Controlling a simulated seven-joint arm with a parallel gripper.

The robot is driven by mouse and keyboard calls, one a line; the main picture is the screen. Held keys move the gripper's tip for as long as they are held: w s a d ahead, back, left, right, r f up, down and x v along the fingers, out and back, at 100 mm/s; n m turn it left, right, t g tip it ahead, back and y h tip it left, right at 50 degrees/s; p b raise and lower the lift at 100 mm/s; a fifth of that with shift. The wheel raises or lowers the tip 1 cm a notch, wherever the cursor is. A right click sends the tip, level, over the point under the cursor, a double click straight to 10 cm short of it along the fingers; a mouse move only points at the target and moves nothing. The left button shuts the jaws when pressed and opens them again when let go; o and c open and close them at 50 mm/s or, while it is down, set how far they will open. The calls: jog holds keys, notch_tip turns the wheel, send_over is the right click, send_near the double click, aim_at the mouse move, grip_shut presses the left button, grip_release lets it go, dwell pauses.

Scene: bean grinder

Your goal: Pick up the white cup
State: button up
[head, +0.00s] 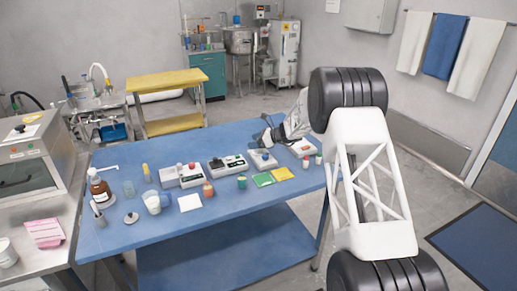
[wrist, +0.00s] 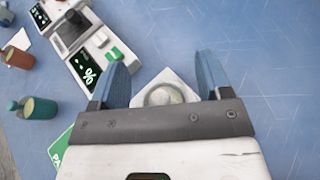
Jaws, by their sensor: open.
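A white cup (head: 152,202) stands on the blue table (head: 230,215), left of the middle, near a white square sheet. A second white cup (head: 7,252) stands on the steel counter at the far left; I cannot tell which one the task means. My gripper (head: 266,137) is at the right part of the table, well to the right of both cups. In the wrist view my gripper (wrist: 163,80) is open, with blue fingers apart. Between and beyond them is a pale square item with a round, clear-looking part (wrist: 164,96). Neither cup shows clearly in the wrist view.
A brown pump bottle (head: 99,188) and clear beaker (head: 129,188) stand near the table cup. White devices (head: 228,166) line the table's middle, with a red-brown jar (head: 208,190) and green jar (head: 242,182) before them. The table's front strip is clear.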

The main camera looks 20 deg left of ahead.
jog(key=shift+c, duration=0.4)
jog(key=c, duration=1)
jog(key=shift+r, duration=0.2)
jog(key=shift+r, duration=1.45)
jog(key=shift+s+d+r, duration=0.15)
jog(key=s+d, duration=0.2)
jog(key=s, duration=0.2)
jog(key=s+d+r, duration=0.1)
jog(key=s+d, duration=0.2)
jog(key=s, duration=0.2)
jog(key=s+d, duration=0.3)
jog(key=s, duration=0.1)
jog(key=shift+s+r, duration=0.2)
